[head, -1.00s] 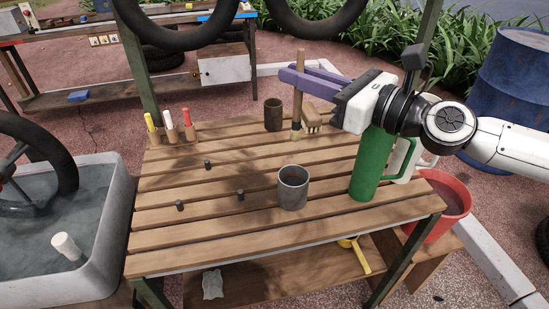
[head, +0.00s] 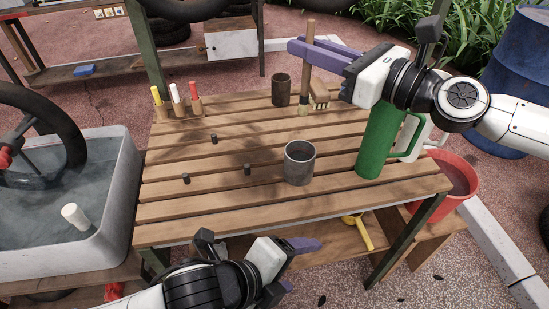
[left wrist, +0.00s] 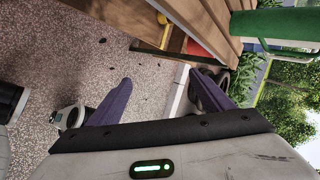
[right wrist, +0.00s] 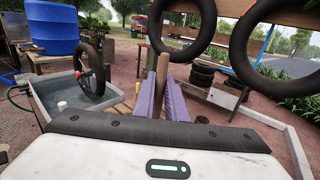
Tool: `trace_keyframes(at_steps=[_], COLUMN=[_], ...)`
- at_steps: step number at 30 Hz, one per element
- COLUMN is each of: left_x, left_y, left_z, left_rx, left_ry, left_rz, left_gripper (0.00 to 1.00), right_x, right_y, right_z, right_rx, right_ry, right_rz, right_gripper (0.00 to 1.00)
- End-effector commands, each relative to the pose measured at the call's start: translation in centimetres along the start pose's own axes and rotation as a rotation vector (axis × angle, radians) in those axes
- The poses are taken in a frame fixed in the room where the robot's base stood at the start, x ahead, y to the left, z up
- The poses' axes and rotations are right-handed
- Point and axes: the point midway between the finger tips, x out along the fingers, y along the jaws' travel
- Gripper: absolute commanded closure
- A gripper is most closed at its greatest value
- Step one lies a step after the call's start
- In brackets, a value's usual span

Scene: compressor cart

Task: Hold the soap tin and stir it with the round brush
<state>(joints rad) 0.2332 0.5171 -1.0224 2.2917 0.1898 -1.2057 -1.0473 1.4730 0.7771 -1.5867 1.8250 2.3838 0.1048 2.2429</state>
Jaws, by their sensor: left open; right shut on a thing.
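The round brush (head: 308,75) stands upright with its pale bristles down at the back of the slatted table; I cannot tell whether they touch the slats. My right gripper (head: 312,52) is shut on its wooden handle, which also shows between the purple fingers in the right wrist view (right wrist: 161,82). A grey metal tin (head: 299,165) stands upright near the table's front right. A brown, rusty tin (head: 281,90) stands behind, left of the brush. I cannot tell which is the soap tin. My left gripper (head: 302,246) is open and empty, low in front of the table's front edge.
A green flask (head: 376,143) with a handle stands right of the grey tin. A flat brush (head: 320,93) lies beside the round brush. Three small dark pegs stand left on the table (head: 165,215); capped markers (head: 176,98) stand behind. A red bucket (head: 455,185) is right, a water basin (head: 120,200) left.

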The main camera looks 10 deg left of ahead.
Motion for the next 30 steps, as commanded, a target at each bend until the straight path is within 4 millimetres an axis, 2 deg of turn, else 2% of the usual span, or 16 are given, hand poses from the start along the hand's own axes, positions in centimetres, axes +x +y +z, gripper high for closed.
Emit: trace_keyframes(at_steps=[1, 3, 6, 8, 15, 18, 23, 26, 30], left_x=[-1.1, -1.6, -1.3, -0.8, 0.0, -0.2, -0.6, -0.5, 0.8], left_y=[-2.4, -4.8, -7.0, -8.0, -11.7, -12.9, -13.9, -14.2, -14.8], left_z=[0.7, 1.6, 3.0, 4.2, 10.7, 13.1, 15.3, 15.8, 15.8], left_rx=[0.023, 0.126, 0.353, 0.518, 1.185, 1.384, 1.573, 1.618, 1.628], left_ry=[-0.006, -0.012, -0.039, -0.065, -0.215, -0.270, -0.324, -0.336, -0.337], left_rz=[-0.081, -0.165, -0.233, -0.260, -0.311, -0.313, -0.308, -0.307, -0.308], left_gripper=[0.26, 0.26, 0.26, 0.26, 0.26, 0.26, 0.26, 0.26, 0.26], right_x=[0.0, 0.0, 0.0, 0.0, 0.0, 0.0, 0.0, 0.0, 0.0], right_y=[0.0, 0.0, 0.0, 0.0, 0.0, 0.0, 0.0, 0.0, 0.0], right_z=[0.0, 0.0, 0.0, 0.0, 0.0, 0.0, 0.0, 0.0, 0.0], right_rx=[0.000, 0.000, 0.000, 0.000, 0.000, 0.000, 0.000, 0.000, 0.000], right_ry=[0.000, 0.000, 0.000, 0.000, 0.000, 0.000, 0.000, 0.000, 0.000], right_rz=[0.000, 0.000, 0.000, 0.000, 0.000, 0.000, 0.000, 0.000, 0.000], right_gripper=[1.00, 1.00, 1.00, 1.00, 1.00, 1.00, 1.00, 1.00, 1.00])
